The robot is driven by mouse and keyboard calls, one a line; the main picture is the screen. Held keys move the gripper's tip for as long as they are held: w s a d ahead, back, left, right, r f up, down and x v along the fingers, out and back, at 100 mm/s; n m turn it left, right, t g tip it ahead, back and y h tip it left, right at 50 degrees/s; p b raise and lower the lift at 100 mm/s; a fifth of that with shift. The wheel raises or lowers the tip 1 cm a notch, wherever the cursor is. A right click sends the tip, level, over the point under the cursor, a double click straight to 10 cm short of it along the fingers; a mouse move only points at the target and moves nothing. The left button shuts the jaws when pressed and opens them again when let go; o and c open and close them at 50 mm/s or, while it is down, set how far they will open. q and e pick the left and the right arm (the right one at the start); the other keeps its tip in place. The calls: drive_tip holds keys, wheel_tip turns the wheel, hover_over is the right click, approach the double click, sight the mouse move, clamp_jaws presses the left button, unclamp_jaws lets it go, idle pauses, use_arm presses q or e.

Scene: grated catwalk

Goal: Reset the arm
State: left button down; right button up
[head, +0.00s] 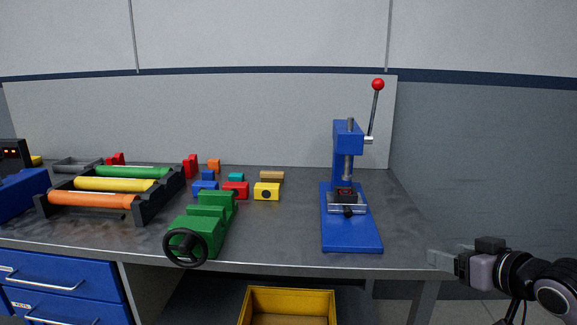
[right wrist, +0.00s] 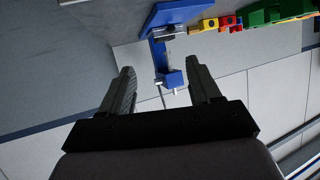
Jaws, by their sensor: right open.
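My right gripper (head: 437,260) is beside the right front corner of the workbench, in the head view. In the right wrist view its two fingers (right wrist: 160,88) are spread apart with nothing between them. The blue arbor press (head: 350,230) stands on the right part of the bench, with its lever and red ball knob (head: 378,84) pointing up. The press also shows in the right wrist view (right wrist: 161,50), beyond the fingertips and apart from them. A small dark and red piece (head: 344,195) sits under the ram. My left gripper is not in view.
On the grey bench (head: 285,235) are a green vise (head: 205,225) with a black handwheel, several coloured blocks (head: 266,191), and a black rack (head: 150,206) holding green, yellow and orange rollers. A yellow bin (head: 290,291) is below the bench. Blue drawers (head: 60,284) are at left.

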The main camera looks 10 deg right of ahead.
drive_tip(key=s+a+f+g, duration=0.1)
drive_tip(key=s+a+f, duration=0.1)
drive_tip(key=f, duration=0.4)
drive_tip(key=s+a+f, duration=0.2)
drive_tip(key=f, duration=0.5)
drive_tip(key=s+a+f+n+g+p, duration=0.1)
drive_tip(key=s+a+f+p, duration=0.1)
drive_tip(key=s+a+f, duration=1.2)
drive_tip(key=s+f, duration=0.1)
drive_tip(key=s, duration=0.1)
drive_tip(key=shift+s+f+n+g+y, duration=0.3)
drive_tip(key=shift+f+g, duration=0.05)
drive_tip(key=shift+g, duration=0.05)
